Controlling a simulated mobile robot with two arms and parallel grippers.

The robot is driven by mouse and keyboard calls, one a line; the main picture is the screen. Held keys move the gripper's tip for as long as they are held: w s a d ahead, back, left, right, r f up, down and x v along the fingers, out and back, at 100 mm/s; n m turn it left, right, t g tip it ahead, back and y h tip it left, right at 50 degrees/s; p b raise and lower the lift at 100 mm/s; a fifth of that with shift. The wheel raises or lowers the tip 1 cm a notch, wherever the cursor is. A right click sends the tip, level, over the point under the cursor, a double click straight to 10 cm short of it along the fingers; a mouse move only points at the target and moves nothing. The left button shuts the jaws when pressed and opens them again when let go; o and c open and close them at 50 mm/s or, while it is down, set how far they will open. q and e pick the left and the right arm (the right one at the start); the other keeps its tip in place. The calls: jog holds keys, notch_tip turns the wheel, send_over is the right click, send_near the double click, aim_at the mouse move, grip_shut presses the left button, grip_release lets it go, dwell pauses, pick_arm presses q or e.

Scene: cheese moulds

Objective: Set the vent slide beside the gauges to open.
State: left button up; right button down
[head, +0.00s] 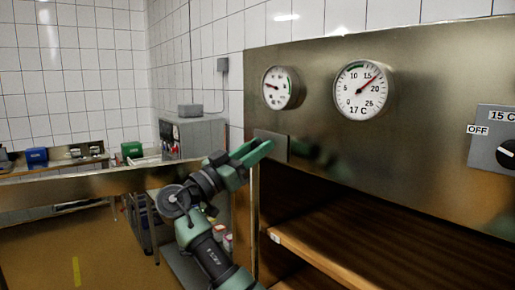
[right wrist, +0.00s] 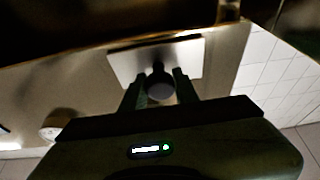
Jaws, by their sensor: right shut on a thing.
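The vent slide (head: 284,149) is a small metal plate on the steel front, below and left of the two round gauges. The small gauge (head: 283,88) and the larger gauge (head: 361,90), marked 17 C, are to its upper right. My right gripper (head: 262,148) is at the plate. In the right wrist view, its two fingers (right wrist: 158,76) are shut on the dark round knob (right wrist: 160,88) of the pale slide plate (right wrist: 190,55). Any opening behind the plate is hidden, so I cannot tell how far the slide is open. My left gripper is not in view.
A grey control box (head: 490,135) with a black knob, marked OFF and 15 C, is at the right. Wooden shelves (head: 370,230) lie below the steel front.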

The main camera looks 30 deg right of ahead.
aim_at(281, 147)
dwell(0.3)
jog(key=shift+s+f+b, duration=0.1)
jog(key=shift+f+b, duration=0.05)
jog(key=shift+b, duration=0.15)
jog(key=s+b, duration=0.2)
jog(key=b, duration=0.1)
jog(key=s+b, duration=0.1)
jog(key=s, duration=0.1)
jog(key=shift+d+f+b, duration=0.15)
jog(key=shift+f+b, duration=0.2)
jog(key=shift+b, duration=0.05)
jog(key=s+b, duration=0.1)
jog(key=s, duration=0.1)
jog(key=s+b, duration=0.4)
jog(key=s, duration=0.1)
jog(key=shift+d+r, duration=0.3)
jog(key=shift+s+r, duration=0.15)
jog(key=shift+s, duration=0.3)
jog(key=shift+w, duration=0.1)
jog(key=c, duration=1.2)
grip_release()
jog(key=shift+o, duration=0.6)
jog(key=shift+s+r, duration=0.1)
jog(key=shift+s, duration=0.15)
